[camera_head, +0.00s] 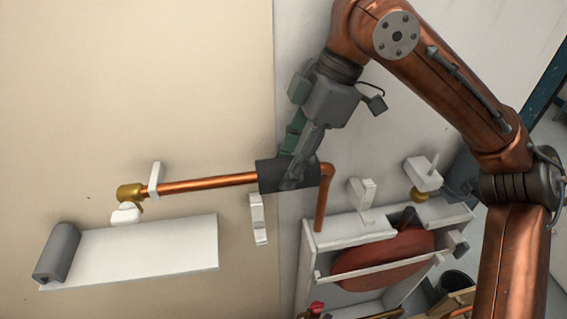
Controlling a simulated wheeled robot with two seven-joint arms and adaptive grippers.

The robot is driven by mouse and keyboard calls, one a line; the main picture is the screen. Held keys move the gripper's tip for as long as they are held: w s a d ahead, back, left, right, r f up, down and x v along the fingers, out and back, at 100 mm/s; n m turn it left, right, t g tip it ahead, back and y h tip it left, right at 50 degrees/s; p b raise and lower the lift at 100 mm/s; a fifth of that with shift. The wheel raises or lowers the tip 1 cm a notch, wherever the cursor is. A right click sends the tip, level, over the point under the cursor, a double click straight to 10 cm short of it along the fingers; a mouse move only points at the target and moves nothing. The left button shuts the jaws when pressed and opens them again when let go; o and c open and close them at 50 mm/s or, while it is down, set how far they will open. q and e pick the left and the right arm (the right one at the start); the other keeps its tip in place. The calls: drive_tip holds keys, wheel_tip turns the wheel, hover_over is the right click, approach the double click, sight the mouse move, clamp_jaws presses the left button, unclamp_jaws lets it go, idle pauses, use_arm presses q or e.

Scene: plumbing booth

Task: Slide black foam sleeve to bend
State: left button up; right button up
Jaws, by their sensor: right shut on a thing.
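A copper pipe (212,183) runs roughly level along the wall and turns down at a bend (326,169) on its right end. The black foam sleeve (270,176) is around the pipe just left of the bend; its right end is close to the bend, and I cannot tell whether they touch. My right gripper (291,181) reaches down from above and is shut on the sleeve, hiding part of it. My left gripper is not in view.
A brass fitting (130,192) is at the pipe's left end, by a white clip (155,178). Below are a white shelf (150,252) with a grey roll (57,252) and a white bracket (258,219). A white rack (309,262) holding a red-brown object (385,262) stands lower right.

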drive_tip(key=o, duration=1.3)
drive_tip(key=shift+r, duration=0.1)
